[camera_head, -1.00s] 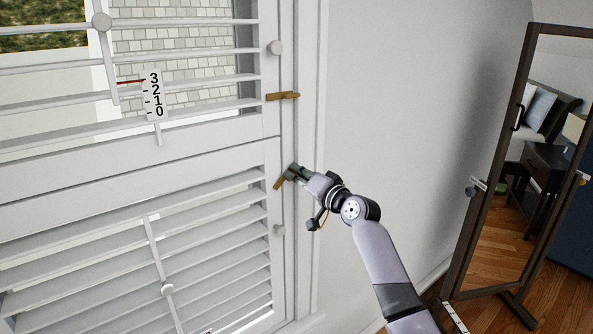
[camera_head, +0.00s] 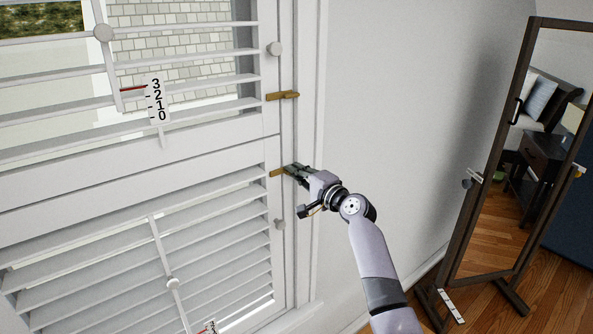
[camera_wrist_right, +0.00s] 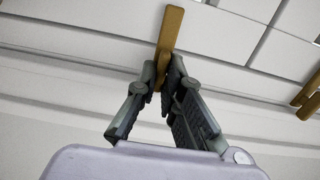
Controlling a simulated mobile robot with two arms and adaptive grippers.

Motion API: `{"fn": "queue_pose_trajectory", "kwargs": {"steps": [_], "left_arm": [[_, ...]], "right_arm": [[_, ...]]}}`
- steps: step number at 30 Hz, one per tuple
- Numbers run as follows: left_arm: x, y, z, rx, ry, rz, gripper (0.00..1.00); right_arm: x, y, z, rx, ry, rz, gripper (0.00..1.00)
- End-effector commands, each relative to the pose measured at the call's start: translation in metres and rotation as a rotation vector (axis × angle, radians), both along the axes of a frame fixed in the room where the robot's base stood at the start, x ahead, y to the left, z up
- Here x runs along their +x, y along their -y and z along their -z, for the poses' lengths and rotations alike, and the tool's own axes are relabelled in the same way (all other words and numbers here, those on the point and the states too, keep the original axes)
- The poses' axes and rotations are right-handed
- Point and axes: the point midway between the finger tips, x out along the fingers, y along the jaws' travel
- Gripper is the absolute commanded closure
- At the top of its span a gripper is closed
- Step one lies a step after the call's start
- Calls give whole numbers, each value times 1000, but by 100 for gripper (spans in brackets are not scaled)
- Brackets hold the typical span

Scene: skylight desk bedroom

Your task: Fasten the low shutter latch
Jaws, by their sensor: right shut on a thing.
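The low shutter latch (camera_head: 277,173) is a brass bar on the edge of the lower shutter panel (camera_head: 262,205). In the head view it lies nearly level, pointing left from the frame post onto the panel. My right gripper (camera_head: 291,170) is shut on the latch's right part and hides that end. In the right wrist view the latch (camera_wrist_right: 169,35) sticks out beyond the fingertips (camera_wrist_right: 162,75), which close on its near part. My left gripper is not in view.
An upper brass latch (camera_head: 284,95) lies level across the upper shutter's edge. A white tilt rod (camera_head: 172,283) runs down the lower louvers. A standing mirror (camera_head: 490,190) is at the right, with bare wall between.

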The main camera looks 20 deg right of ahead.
Motion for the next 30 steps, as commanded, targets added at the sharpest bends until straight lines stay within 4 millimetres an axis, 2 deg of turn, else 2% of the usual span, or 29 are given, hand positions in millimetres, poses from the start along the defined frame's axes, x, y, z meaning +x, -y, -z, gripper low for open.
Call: {"fn": "queue_pose_trajectory", "kwargs": {"steps": [16, 17, 24, 30], "left_arm": [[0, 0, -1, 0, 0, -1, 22], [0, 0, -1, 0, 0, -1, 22], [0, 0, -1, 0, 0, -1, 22], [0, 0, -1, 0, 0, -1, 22]], "right_arm": [[0, 0, 2, 24, -11, 0, 100], [0, 0, 2, 24, -11, 0, 90], [0, 0, 1, 22, -9, 0, 74], [0, 0, 0, 22, -8, 0, 72]]}}
